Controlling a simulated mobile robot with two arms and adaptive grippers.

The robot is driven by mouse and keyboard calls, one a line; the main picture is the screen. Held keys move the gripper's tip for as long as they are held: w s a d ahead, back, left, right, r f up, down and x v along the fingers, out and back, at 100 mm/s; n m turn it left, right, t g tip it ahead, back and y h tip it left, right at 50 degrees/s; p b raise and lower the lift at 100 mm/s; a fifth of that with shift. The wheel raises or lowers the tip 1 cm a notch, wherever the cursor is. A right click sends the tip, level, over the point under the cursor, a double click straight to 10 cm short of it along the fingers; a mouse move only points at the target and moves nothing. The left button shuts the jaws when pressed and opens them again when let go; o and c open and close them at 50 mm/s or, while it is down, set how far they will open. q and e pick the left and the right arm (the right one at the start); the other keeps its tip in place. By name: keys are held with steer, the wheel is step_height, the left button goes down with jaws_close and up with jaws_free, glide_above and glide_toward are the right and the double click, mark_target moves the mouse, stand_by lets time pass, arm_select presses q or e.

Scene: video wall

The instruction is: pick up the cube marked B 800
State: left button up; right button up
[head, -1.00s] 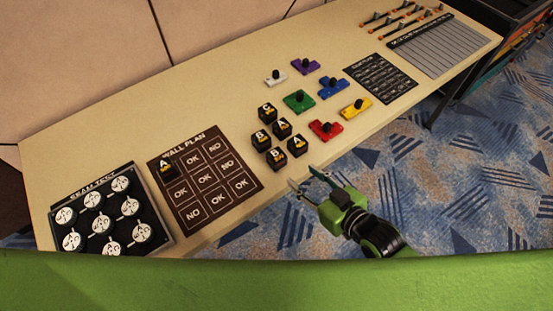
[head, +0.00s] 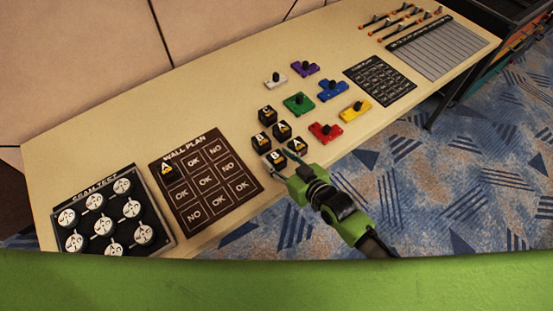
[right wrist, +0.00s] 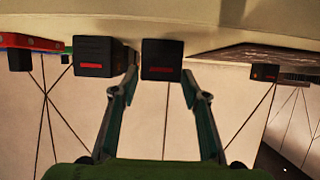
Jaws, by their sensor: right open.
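Two black cubes topped with a B stand in the cube group: a front one (head: 276,159) and one behind it (head: 261,142). Their smaller markings are too small to read, so I cannot tell which is B 800. My right gripper (head: 285,170) is open at the front B cube, near the table's front edge. In the right wrist view, a black cube with a red bar (right wrist: 161,60) lies in line with the gap between the open fingers (right wrist: 160,80). Another black cube (right wrist: 95,57) is close beside the left finger. My left gripper is not in view.
Cubes marked A (head: 297,147), A (head: 282,130) and C (head: 267,113) stand close around. One A cube (head: 167,169) sits on the wall plan board (head: 245,205). A red piece (head: 325,132) lies to the right.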

steer(key=shift+x, duration=0.9)
steer(key=shift+d, duration=0.1)
steer(key=c, duration=0.9)
steer(key=shift+r, duration=0.1)
